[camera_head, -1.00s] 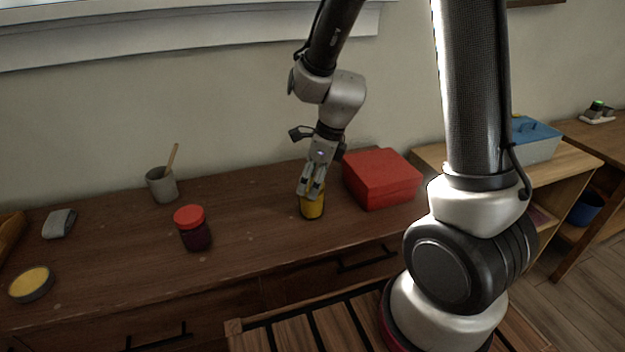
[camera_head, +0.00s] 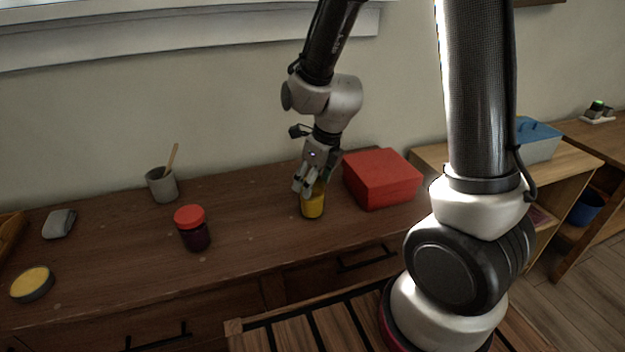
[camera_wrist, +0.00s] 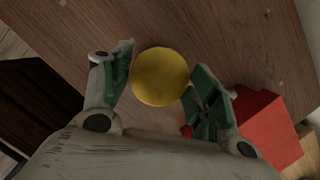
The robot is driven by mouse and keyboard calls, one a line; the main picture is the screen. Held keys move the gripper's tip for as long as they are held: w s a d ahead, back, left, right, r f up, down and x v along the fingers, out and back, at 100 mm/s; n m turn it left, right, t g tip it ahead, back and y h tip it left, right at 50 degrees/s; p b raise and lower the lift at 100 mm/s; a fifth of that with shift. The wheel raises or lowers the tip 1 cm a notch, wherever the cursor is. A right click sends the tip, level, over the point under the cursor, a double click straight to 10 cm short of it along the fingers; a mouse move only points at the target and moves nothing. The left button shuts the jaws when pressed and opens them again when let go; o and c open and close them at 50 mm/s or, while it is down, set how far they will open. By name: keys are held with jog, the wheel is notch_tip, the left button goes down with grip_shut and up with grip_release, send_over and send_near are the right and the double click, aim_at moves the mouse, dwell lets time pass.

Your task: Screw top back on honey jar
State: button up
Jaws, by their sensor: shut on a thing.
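The honey jar (camera_head: 313,208) is a small yellow jar standing upright on the wooden desk, left of the red box. My gripper (camera_head: 303,190) is at the jar's upper end, pointing down. In the wrist view, a round yellow top (camera_wrist: 160,76) lies between the fingers of my gripper (camera_wrist: 160,88), which are shut on it. The top hides what is beneath it in that view. The fingers partly cover the jar's upper end in the head view, so I cannot tell how the top sits on the jar.
A red box (camera_head: 382,180) stands close to the right of the jar. A dark jar with a red lid (camera_head: 193,228) and a grey cup with a stick (camera_head: 162,185) stand to the left. A round yellow-topped tin (camera_head: 32,284) lies far left. The desk (camera_head: 255,235) before the jar is clear.

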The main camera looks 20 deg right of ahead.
jog(key=shift+m, duration=0.6)
jog(key=o, duration=1.2)
jog(key=shift+c, duration=0.2)
jog(key=o, duration=0.3)
jog(key=shift+o, duration=0.2)
jog(key=shift+r, duration=0.1)
jog(key=shift+r, duration=1.4)
